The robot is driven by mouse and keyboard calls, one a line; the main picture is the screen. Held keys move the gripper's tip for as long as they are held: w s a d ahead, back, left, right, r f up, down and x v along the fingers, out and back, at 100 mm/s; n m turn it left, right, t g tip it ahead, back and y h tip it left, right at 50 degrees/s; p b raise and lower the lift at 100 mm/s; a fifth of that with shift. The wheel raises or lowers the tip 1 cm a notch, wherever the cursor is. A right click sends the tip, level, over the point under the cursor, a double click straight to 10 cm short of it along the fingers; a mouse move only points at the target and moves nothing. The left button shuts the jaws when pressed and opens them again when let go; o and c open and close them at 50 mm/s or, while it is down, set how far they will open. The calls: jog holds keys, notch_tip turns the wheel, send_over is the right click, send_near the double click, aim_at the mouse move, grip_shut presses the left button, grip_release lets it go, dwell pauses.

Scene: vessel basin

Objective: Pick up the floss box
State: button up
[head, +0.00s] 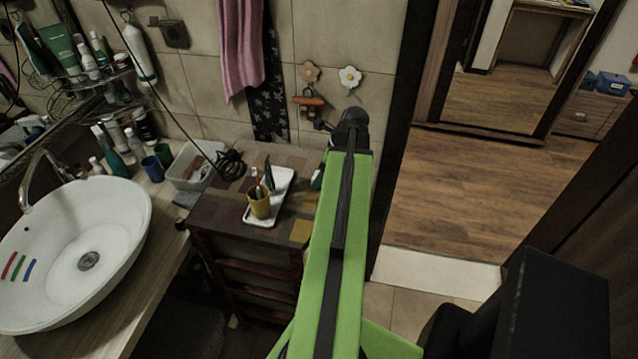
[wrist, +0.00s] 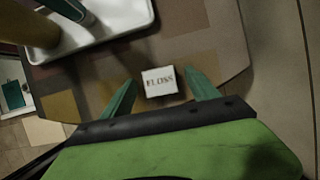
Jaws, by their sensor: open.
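The floss box (wrist: 160,82) is a small white box with "FLOSS" in dark letters on the face toward the wrist camera. It sits on the patchwork-patterned table top (wrist: 205,52), near its edge. My gripper (wrist: 159,78) is open, with one teal finger to the left of the box and one to the right. Gaps show between the fingers and the box, and nothing is held. In the head view my green arm reaches over the right part of the table, and I cannot make out the box there.
A white tray (wrist: 92,48) lies beside the box; in the head view it bears a yellow cup (head: 259,204) with brushes. A clear bin (head: 190,168) and black cables (head: 231,165) are at the table's left. A white basin (head: 90,235) stands further left. Wooden floor (head: 440,195) lies at right.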

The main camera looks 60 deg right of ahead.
jog(key=c, duration=1.4)
jog(key=shift+r, duration=0.1)
jog(key=shift+c, duration=0.2)
